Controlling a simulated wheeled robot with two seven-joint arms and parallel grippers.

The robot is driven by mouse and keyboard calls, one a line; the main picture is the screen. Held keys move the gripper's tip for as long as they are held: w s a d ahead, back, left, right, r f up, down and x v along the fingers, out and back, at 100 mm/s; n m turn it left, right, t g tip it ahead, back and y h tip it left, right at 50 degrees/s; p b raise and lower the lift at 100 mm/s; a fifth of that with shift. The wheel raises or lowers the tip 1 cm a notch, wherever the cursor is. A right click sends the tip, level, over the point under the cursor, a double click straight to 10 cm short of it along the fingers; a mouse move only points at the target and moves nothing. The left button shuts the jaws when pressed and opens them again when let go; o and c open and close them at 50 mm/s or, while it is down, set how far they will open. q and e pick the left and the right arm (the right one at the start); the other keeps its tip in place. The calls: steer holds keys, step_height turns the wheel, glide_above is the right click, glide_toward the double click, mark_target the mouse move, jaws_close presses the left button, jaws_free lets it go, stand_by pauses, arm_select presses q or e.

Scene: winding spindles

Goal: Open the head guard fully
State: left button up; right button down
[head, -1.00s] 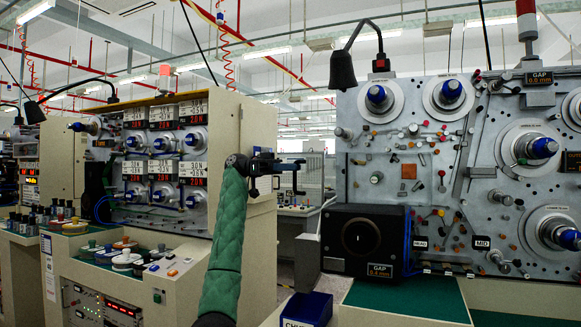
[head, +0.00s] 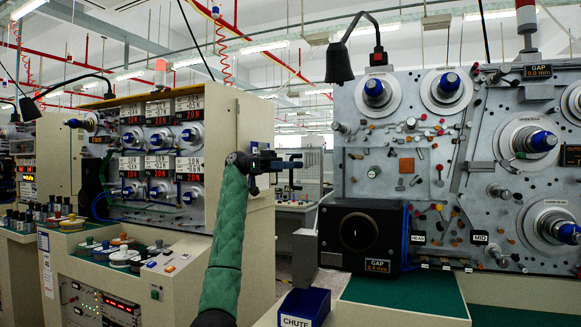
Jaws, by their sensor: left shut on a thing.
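My left gripper (head: 292,173), at the end of my green-sleeved arm, points right in front of the beige cabinet's right edge. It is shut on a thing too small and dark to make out. To its right stands the spindle machine's grey panel (head: 465,130). A small label reading HEAD (head: 418,239) sits low on that panel. Beside the label is a black box (head: 360,238) with a round dark face and a GAP 0.4 mm display. I cannot tell for sure which part is the head guard, or whether it stands open. My right gripper is out of view.
A blue CHUTE bin (head: 304,307) stands low in the middle, beside a green-topped ledge (head: 405,296). A pale grey block (head: 305,252) stands left of the black box. The beige cabinet (head: 236,185) with spindles is at left. A black lamp (head: 338,65) hangs above the panel.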

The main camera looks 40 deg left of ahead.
arm_select(q)
steer(key=shift+s+a, duration=0.15)
steer(key=shift+a, duration=0.05)
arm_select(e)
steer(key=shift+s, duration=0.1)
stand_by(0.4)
